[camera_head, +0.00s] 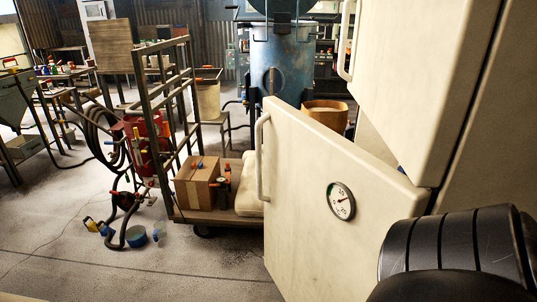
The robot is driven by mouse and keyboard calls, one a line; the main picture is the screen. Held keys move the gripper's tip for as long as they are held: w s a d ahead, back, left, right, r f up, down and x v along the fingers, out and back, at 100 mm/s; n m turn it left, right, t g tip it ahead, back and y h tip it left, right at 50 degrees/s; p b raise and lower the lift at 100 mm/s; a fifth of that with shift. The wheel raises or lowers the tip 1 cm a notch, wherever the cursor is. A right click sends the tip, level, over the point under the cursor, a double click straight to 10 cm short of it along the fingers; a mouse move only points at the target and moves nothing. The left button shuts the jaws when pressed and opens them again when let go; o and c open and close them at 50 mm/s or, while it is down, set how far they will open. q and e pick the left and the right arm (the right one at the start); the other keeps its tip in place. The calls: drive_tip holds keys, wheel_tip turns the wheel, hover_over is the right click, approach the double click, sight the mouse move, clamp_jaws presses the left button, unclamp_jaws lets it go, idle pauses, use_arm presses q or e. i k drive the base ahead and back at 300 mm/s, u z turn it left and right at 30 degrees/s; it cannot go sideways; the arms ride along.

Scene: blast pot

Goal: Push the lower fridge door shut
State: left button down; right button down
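The lower fridge door (318,190) stands open on the right, cream-coloured, swung out toward me. It carries a vertical white handle (261,158) at its left edge and a round dial gauge (341,201). The upper fridge door (415,85) is above it, with its own handle (348,40). A black ribbed part of my own arm fills the lower right corner, in front of the lower door's right side. Neither gripper shows. I cannot tell whether the arm touches the door.
A flatbed cart (210,214) with a cardboard box (200,186) and a pale sack (249,186) stands left of the door. Hoses and a blue disc (136,236) lie on the floor. A blue blast pot (283,70) stands behind. Floor at the lower left is mostly clear.

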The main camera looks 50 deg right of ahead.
sight(318, 247)
drive_tip(key=k, duration=1.6)
drive_tip(key=z, duration=0.65)
drive_tip(key=i, duration=3.1)
drive_tip(key=u, duration=0.2)
drive_tip(key=i, duration=0.6)
drive_tip(key=u, duration=0.85)
drive_tip(key=i, duration=0.55)
drive_tip(key=z, duration=1.2)
